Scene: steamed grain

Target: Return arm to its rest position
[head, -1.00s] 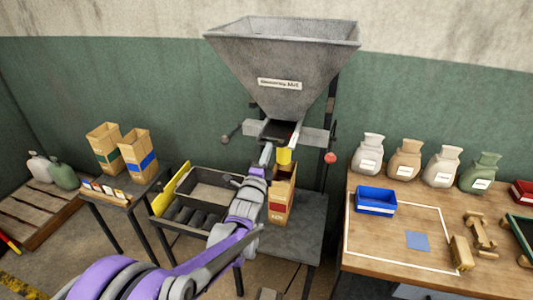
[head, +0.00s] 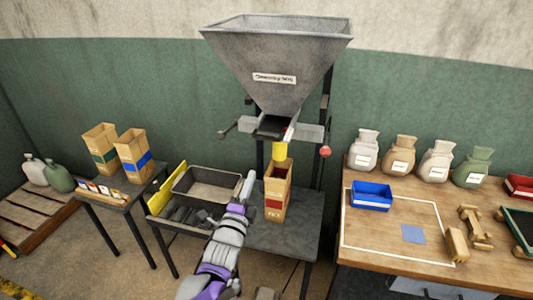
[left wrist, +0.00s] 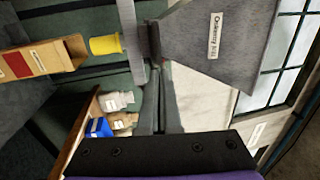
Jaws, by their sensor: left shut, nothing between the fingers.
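My left arm reaches up from the bottom of the head view. Its gripper (head: 248,186) is just left of the paper bag with the red band (head: 277,192), apart from it as far as I can tell. In the left wrist view the gripper's fingers (left wrist: 160,105) are together with nothing between them. The bag stands upright and open on the dark table under the yellow spout (head: 280,151) of the grey hopper (head: 275,65). The bag also shows sideways in the left wrist view (left wrist: 40,60). My right gripper is not in view.
A grey tray (head: 180,190) sits on the stand at the left, beside a yellow panel (head: 166,188). Two paper bags (head: 134,155) stand on a small table further left. The wooden table (head: 400,257) at the right holds a blue bin (head: 371,196) and several sacks (head: 402,155).

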